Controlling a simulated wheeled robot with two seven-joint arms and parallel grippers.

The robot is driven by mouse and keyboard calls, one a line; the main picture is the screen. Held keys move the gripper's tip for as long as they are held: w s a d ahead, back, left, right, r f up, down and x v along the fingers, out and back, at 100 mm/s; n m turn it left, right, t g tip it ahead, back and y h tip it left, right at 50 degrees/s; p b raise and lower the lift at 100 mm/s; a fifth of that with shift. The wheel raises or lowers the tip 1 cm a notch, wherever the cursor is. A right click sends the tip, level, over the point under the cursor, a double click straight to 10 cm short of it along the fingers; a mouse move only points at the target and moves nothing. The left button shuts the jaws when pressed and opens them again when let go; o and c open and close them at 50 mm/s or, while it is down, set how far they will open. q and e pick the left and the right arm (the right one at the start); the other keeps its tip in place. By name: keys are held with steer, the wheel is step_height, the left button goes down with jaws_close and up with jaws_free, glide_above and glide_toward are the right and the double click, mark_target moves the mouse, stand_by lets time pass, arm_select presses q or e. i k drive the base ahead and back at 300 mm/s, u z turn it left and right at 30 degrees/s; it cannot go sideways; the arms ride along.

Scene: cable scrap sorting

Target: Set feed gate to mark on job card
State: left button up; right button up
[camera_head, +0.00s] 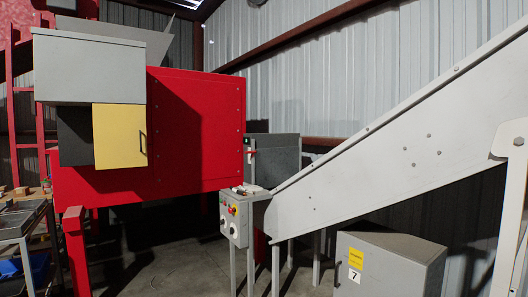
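Neither gripper is in view. I cannot pick out the feed gate or its mark for certain. A red machine (205,130) stands at left centre, with a grey box-shaped housing (90,70) on its upper left. A yellow panel (118,135) with a dark handle (142,142) hangs below that housing, beside a dark panel (74,136). No job card can be clearly made out. A grey control box (235,220) on a post stands by the machine's right side, with a red-and-yellow button and other small controls. Small items on its top are too small to identify.
A grey inclined conveyor (400,150) fills the right. Below it stands a grey cabinet (400,262) with a yellow label and a "7". A grey electrical box (275,160) is behind. A metal bench (22,222) stands at left. Some floor (175,262) is clear.

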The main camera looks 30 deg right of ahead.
mark_target(273, 167)
steer(key=z, duration=0.35)
steer(key=i, duration=0.55)
steer(key=z, duration=1)
steer(key=i, duration=2.15)
steer(key=u, duration=0.35)
